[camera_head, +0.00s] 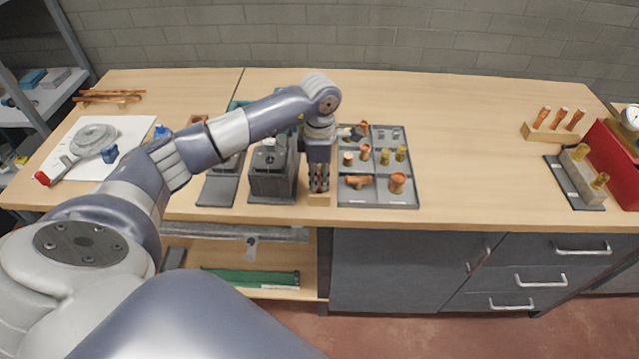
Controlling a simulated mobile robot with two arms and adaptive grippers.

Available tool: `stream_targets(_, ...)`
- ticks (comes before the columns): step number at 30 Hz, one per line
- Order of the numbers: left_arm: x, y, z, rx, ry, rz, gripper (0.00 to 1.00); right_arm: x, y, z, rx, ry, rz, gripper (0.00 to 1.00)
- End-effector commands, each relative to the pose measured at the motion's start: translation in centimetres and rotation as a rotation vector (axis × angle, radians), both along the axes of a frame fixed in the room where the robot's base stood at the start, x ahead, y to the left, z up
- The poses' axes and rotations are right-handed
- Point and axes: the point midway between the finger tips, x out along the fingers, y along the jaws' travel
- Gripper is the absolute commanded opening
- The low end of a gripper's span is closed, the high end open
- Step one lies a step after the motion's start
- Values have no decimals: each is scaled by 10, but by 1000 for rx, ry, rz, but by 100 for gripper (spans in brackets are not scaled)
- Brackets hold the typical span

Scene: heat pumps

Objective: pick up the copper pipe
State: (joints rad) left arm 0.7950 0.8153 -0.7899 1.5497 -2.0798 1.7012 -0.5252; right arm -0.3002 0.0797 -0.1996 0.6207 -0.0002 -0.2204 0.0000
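My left arm reaches across the bench from the left, and my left gripper (319,184) points down near the front edge, between a grey machine block and a tray of fittings. Small copper-brown bits show at its fingertips, but I cannot tell whether they are a pipe between the fingers. Long thin copper pipes (112,96) lie on a small support at the back left. Short copper pipes (559,118) stand upright in a wooden block at the right. My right gripper is not in view.
The grey tray (410,201) holds several copper and brass fittings. The grey machine block (271,184) stands close left of my gripper. The bench (470,150) between is clear.

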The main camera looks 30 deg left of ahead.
Motion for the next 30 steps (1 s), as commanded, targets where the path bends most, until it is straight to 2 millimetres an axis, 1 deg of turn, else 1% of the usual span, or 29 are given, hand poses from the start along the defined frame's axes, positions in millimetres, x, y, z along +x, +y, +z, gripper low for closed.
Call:
stream_targets(8,0,0,0,0,0,0,0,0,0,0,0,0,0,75)
stream_targets(11,1,0,5,1,-2,0,0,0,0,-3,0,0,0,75)
stream_targets(14,2,0,18,0,-6,-1,0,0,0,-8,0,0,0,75)
stream_targets(21,2,0,66,1,-7,0,0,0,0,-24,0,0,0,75)
stream_targets(24,1,0,83,0,-4,0,0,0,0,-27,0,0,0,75)
stream_targets(27,0,0,94,0,-2,0,0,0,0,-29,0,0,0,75)
stream_targets(30,0,0,99,1,-1,0,0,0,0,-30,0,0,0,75)
